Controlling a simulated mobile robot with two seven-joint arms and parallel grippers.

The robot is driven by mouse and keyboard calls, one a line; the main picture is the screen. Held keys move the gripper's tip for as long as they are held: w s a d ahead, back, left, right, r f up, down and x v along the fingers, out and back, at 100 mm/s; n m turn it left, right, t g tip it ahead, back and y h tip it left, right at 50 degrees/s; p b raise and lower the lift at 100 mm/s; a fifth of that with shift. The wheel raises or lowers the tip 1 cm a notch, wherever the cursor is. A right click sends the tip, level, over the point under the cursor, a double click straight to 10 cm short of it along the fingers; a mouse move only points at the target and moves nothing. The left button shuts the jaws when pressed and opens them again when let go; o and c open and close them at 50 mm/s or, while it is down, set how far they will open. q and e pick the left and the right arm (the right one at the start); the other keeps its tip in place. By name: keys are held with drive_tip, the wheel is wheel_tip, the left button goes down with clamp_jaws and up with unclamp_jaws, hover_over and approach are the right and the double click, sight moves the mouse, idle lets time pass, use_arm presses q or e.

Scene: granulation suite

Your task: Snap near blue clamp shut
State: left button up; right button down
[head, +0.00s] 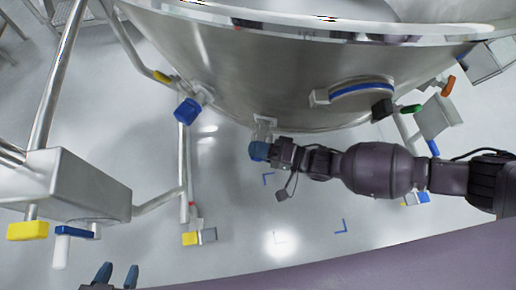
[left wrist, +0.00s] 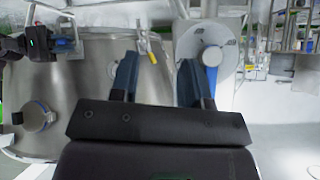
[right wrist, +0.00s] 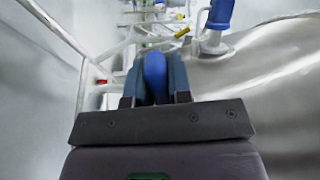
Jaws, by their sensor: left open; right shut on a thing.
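The near blue clamp (right wrist: 155,75) is a bright blue handle low on the steel vessel's wall. My right gripper (head: 258,150) is shut on it, just below a small metal fitting (head: 264,124) on the vessel. The right wrist view shows the blue handle between the two fingers; its far end and the clamp's body are mostly hidden. My left gripper (head: 118,275) is open and empty at the bottom left of the head view, well away from the clamp. The left wrist view shows its fingers (left wrist: 158,82) apart.
The large steel vessel (head: 225,70) fills the back. Another blue handle (head: 187,110) stands on its left side. A blue-banded round port (head: 355,92) is at right. A steel box (head: 80,185) with yellow and blue handles stands at left.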

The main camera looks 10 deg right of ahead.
drive_tip(key=shift+r+m, duration=0.25)
drive_tip(key=shift+m, duration=0.25)
drive_tip(key=shift+s, duration=0.1)
drive_tip(key=c, duration=1)
unclamp_jaws()
drive_tip(key=shift+c, duration=0.2)
drive_tip(key=p+v, duration=0.1)
drive_tip(key=v, duration=0.9)
drive_tip(key=shift+d, duration=0.4)
drive_tip(key=shift+s, duration=0.1)
